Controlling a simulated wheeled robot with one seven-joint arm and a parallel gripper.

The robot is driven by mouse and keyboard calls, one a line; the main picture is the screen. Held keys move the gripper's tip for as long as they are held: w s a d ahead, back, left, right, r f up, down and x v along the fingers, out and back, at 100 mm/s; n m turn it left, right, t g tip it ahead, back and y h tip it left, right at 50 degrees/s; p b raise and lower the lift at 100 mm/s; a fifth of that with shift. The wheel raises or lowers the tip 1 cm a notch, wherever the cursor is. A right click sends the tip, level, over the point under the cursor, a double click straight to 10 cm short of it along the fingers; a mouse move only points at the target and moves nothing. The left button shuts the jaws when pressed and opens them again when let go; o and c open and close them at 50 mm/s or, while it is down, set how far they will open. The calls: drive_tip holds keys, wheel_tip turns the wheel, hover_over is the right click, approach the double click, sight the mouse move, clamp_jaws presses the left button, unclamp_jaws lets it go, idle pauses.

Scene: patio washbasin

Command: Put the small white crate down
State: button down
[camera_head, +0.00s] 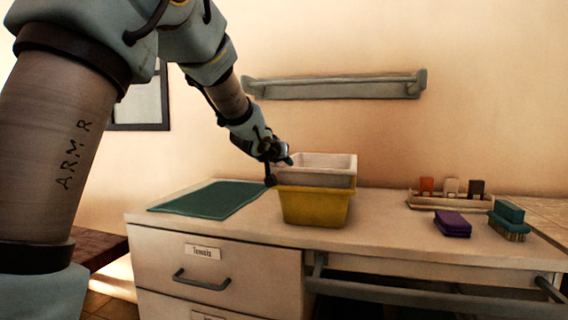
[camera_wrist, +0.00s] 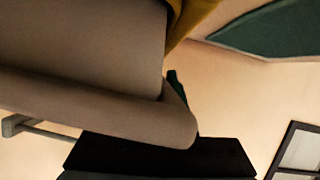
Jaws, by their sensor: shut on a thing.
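The small white crate (camera_head: 326,179) is upright, directly over the yellow tub (camera_head: 314,208) on the countertop. Its lower edge meets the tub's rim in the picture; I cannot tell if it rests there or hangs just above. My gripper (camera_head: 287,161) is shut on the crate's left rim. In the wrist view the white crate (camera_wrist: 80,50) fills the upper left, with a strip of the yellow tub (camera_wrist: 190,18) beyond it. A dark green fingertip (camera_wrist: 174,86) shows against the crate wall; the other finger is hidden.
A green mat (camera_head: 208,199) lies flat and empty on the counter (camera_head: 380,229), left of the tub. To the right are a purple sponge stack (camera_head: 453,223), a teal brush (camera_head: 509,223) and a tray (camera_head: 430,203) with small blocks. A rail (camera_head: 335,88) hangs on the wall behind.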

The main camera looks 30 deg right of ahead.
drive_tip(key=shift+f, duration=0.2)
drive_tip(key=c, duration=0.8)
unclamp_jaws()
drive_tip(key=shift+r, duration=0.1)
